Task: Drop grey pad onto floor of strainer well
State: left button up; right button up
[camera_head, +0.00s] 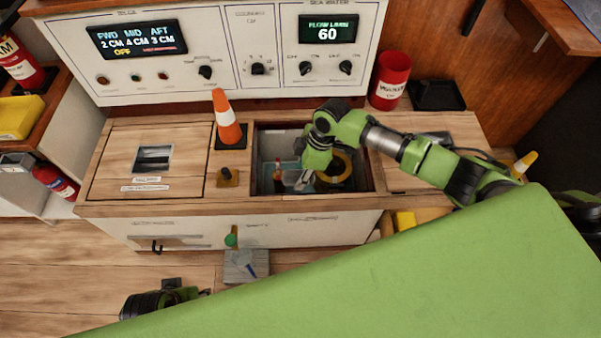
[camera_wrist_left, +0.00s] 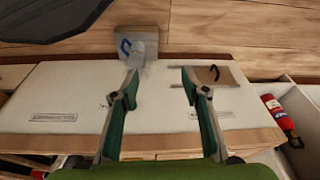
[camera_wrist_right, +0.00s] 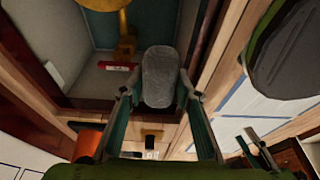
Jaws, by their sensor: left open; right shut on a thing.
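My right gripper (camera_head: 304,180) reaches down into the opening of the strainer well (camera_head: 268,148), a dark-rimmed recess in the wooden counter. It is shut on the grey pad (camera_wrist_right: 159,76), a rounded grey block held between both fingertips in the right wrist view, where the right gripper (camera_wrist_right: 158,98) also shows. The pad is in front of the well's interior; its height above the floor is unclear. A yellow ring-shaped part (camera_head: 341,168) is inside the well, partly hidden by my gripper. My left gripper (camera_wrist_left: 160,78) is open and empty near the white cabinet front.
An orange and white cone (camera_head: 227,120) stands at the well's back left. A red can (camera_head: 391,78) and a black tray (camera_head: 437,95) stand behind right. A closed wooden hatch (camera_head: 128,160) lies left. A grey block (camera_head: 240,268) is on the floor in front.

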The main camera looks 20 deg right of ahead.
jog(key=shift+f, duration=0.25)
jog(key=o, duration=1.2)
jog(key=v, duration=1.2)
jog(key=shift+r, duration=0.1)
